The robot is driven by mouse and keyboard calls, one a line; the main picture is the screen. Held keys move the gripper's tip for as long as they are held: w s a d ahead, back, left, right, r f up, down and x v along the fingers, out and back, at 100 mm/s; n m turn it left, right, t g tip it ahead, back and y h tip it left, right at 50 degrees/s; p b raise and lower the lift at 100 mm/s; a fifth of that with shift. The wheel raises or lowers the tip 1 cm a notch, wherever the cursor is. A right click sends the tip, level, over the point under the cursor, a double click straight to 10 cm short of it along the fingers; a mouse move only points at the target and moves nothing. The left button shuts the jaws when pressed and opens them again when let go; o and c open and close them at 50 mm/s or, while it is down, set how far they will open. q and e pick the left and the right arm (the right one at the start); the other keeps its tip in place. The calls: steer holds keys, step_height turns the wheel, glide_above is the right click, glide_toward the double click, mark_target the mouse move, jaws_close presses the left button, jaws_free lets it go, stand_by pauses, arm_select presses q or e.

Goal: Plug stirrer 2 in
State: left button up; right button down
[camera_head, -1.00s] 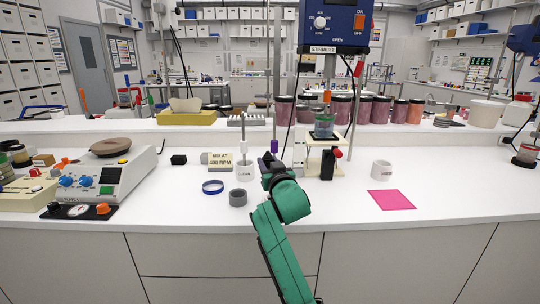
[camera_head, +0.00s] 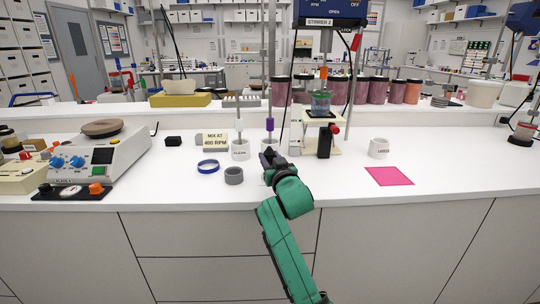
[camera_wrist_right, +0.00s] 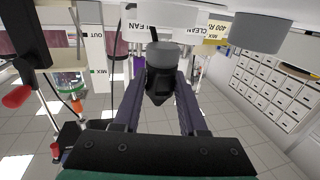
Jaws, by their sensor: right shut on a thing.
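Stirrer 2 (camera_head: 332,12) is the blue overhead unit at top centre, labelled STIRRER 2. A dark cord (camera_head: 284,118) runs down from it towards my right gripper (camera_head: 269,160). That gripper is low over the counter's front part, in front of the white cups. In the right wrist view the gripper (camera_wrist_right: 159,98) is shut on a small black plug-like piece (camera_wrist_right: 158,85) with a round grey end (camera_wrist_right: 163,55). I cannot see its contacts. I cannot make out a socket for it. My left gripper is not in view.
White cups, one labelled CLEAN (camera_head: 240,150), stand just behind my gripper. A grey cup (camera_head: 233,175) and a blue ring (camera_head: 208,166) are to its left. The counter around the pink sheet (camera_head: 389,176) is clear.

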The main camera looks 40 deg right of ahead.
steer(key=shift+f, duration=0.35)
stand_by(0.3)
steer(key=shift+p, duration=0.5)
stand_by(0.8)
steer(key=shift+f+b, duration=0.75)
steer(key=shift+f, duration=0.55)
